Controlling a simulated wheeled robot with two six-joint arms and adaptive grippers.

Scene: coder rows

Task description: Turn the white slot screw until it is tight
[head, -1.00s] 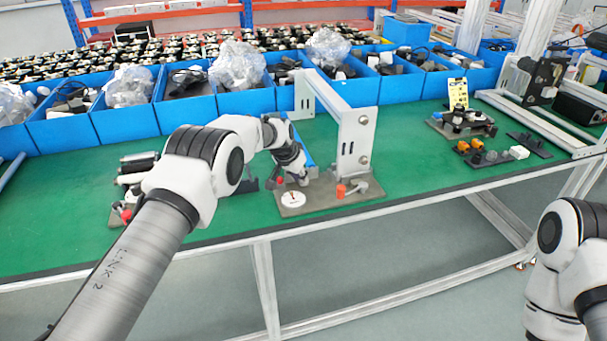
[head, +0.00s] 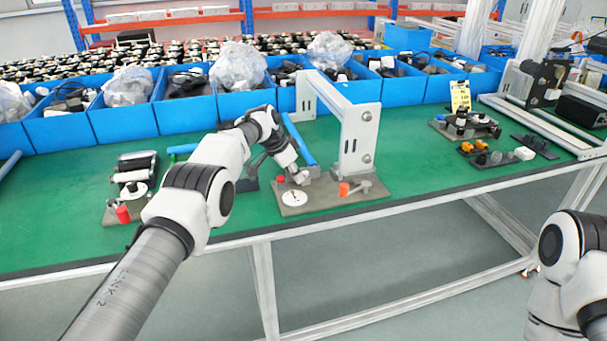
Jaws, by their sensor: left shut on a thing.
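A grey board (head: 325,203) lies near the table's front edge. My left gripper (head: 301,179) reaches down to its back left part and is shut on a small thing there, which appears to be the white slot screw. The fingers hide most of it, so its slot and its seating cannot be seen. A white disc (head: 294,199) with a dark mark lies flat on the board just in front of the gripper. A red knob (head: 280,179) is left of the fingertips. My right gripper is out of view.
An orange knob (head: 344,189) and a grey lever (head: 362,187) are on the board's right part. A grey frame (head: 356,140) stands behind. Blue bins (head: 190,115) line the back. Another fixture (head: 130,185) sits left.

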